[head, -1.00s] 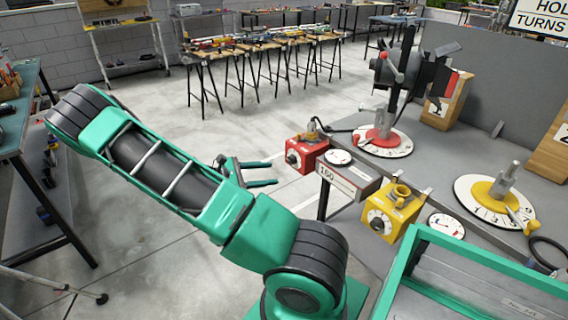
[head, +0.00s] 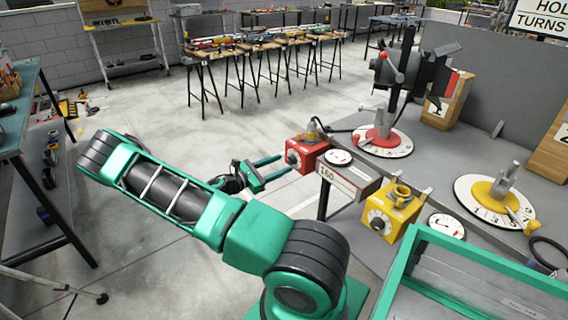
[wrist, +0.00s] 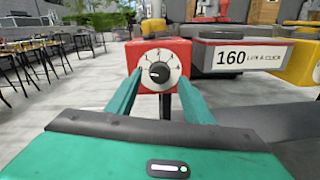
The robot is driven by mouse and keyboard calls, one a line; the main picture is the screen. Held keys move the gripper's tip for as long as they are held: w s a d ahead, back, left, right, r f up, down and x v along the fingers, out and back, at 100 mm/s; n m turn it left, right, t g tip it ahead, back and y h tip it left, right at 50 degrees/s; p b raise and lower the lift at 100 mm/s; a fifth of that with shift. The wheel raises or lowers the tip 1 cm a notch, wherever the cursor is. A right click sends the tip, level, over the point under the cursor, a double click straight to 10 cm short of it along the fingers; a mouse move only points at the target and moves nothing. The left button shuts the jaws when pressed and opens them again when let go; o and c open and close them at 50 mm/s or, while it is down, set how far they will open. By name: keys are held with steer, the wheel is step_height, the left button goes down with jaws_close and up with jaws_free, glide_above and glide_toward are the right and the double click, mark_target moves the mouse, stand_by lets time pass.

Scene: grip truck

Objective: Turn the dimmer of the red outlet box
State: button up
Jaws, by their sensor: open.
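The red outlet box (head: 308,153) sits at the left end of the grey bench. Its front carries a white dial plate with a black dimmer knob (head: 292,157). In the wrist view the dimmer knob (wrist: 159,73) faces me, in the middle of the red outlet box (wrist: 182,51), with numbers around it. My gripper (head: 281,167) is open and empty, its two green fingers pointing at the dial. In the wrist view the fingers of my gripper (wrist: 157,90) lie to the left and right of the knob, apart from it. The exact gap in depth is hard to tell.
A sign reading 160 (head: 347,180) hangs on the bench edge right of the red box. A yellow outlet box (head: 391,215) with its own dial stands further right. A lamp (head: 405,70) stands behind. Open floor (head: 240,120) lies to the left.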

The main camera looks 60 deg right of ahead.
mark_target(292, 160)
steer(key=shift+x, duration=1.45)
